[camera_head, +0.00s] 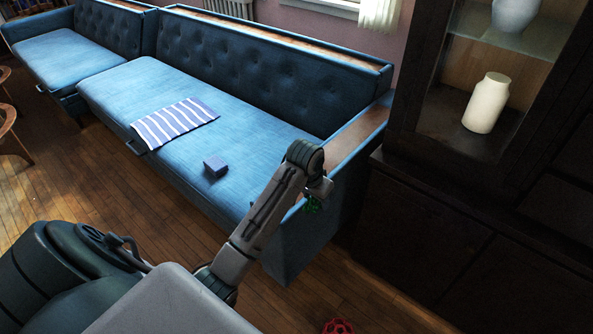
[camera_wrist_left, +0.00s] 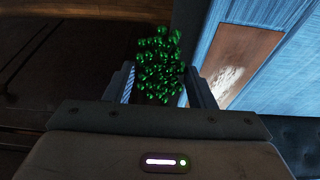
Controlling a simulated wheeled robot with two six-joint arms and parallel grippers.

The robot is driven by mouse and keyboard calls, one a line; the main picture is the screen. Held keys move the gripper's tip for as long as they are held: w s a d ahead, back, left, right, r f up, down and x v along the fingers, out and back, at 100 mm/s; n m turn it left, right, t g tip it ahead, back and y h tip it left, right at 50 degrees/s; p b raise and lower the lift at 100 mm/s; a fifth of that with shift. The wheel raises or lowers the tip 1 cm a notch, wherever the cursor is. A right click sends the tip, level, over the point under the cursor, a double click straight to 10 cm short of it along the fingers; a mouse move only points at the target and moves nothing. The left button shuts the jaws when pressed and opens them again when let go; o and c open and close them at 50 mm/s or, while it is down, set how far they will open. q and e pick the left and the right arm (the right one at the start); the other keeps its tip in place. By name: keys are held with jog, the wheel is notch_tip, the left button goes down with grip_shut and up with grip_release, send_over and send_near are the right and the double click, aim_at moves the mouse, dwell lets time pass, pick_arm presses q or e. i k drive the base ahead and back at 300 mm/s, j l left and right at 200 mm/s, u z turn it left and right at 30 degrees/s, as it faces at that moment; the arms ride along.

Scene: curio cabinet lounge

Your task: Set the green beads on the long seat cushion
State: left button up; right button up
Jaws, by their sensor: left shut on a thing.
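The green beads (camera_wrist_left: 160,65) are a bunch of shiny round beads between the fingers of my left gripper (camera_wrist_left: 164,88) in the left wrist view. My left gripper is shut on them. In the head view the beads (camera_head: 312,205) show as a small green patch just below my left gripper (camera_head: 318,192), at the near right end of the sofa by its armrest. The long seat cushion (camera_head: 165,95) is the blue seat of the sofa, to the left of the gripper. My right gripper is not in view.
A striped cloth (camera_head: 175,123) and a small blue box (camera_head: 215,165) lie on the cushion. The wooden-topped armrest (camera_head: 358,135) stands beside my left gripper. A dark cabinet (camera_head: 440,225) with a cream jar (camera_head: 486,103) is at right. A red object (camera_head: 338,327) is on the floor.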

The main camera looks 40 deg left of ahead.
aim_at(240, 184)
jog(key=j+z, duration=0.15)
jog(key=j, duration=1.3)
jog(key=k+j+z, duration=0.15)
jog(key=j, duration=1.25)
